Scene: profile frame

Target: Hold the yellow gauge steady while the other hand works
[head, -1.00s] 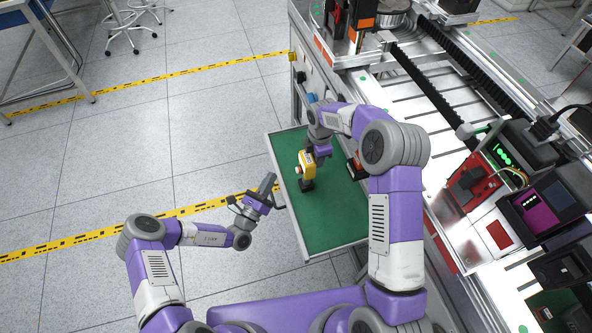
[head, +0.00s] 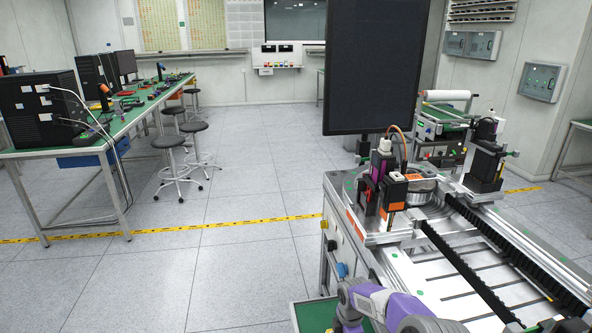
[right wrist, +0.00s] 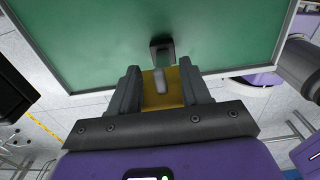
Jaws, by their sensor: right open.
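In the right wrist view the yellow gauge (right wrist: 175,90) is between the two dark fingers of my right gripper (right wrist: 157,88). The fingers stand on either side of it and are open. I cannot tell whether either finger touches it. A grey part lies over the middle of the yellow body, and a black part (right wrist: 162,47) shows beyond it against the green tray surface (right wrist: 95,45). My left gripper is in neither current view.
The green tray (head: 312,318) juts from the metal workbench (head: 345,225) at the bottom of the head view. A large black monitor (head: 372,65) stands behind the bench. A long green-topped table (head: 130,118) and stools (head: 170,142) are at left. Open floor lies between.

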